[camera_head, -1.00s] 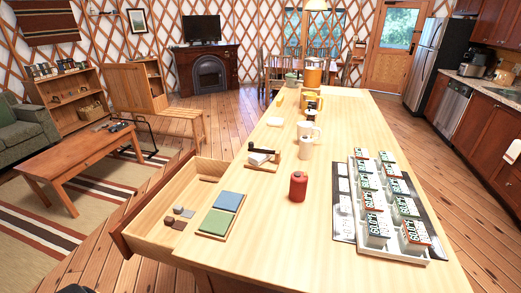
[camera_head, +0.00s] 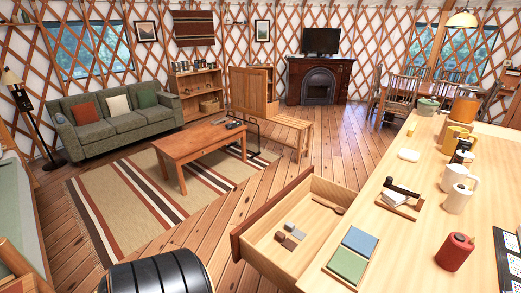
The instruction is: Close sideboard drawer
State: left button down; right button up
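The sideboard drawer (camera_head: 271,211) stands pulled out at the left side of the long light-wood sideboard (camera_head: 408,240). Its front panel is red-brown and faces left, and its inside is pale wood. A few small grey and brown blocks (camera_head: 289,237) lie in the drawer, with a thin wooden piece near its far end. The sideboard runs away from me on the right of the picture. Neither of my grippers is in view. A black rounded part at the bottom left appears to be mine.
On the sideboard are a blue tile (camera_head: 360,242), a green tile (camera_head: 347,264), a red canister (camera_head: 455,252) and white mugs (camera_head: 457,198). A coffee table (camera_head: 200,143) stands on the striped rug (camera_head: 120,190). Wood floor (camera_head: 225,180) between rug and drawer is clear.

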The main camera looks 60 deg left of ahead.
aim_at(253, 241)
jog(key=k+j, duration=0.1)
jog(key=j, duration=0.45)
jog(key=k+j, duration=0.1)
jog(key=j, duration=0.45)
jog(key=k+j, duration=0.1)
jog(key=j, duration=0.5)
jog(key=k+j, duration=0.1)
jog(key=j, duration=0.45)
jog(key=k+j, duration=0.1)
jog(key=j, duration=0.45)
jog(key=k+j, duration=0.1)
jog(key=j, duration=0.45)
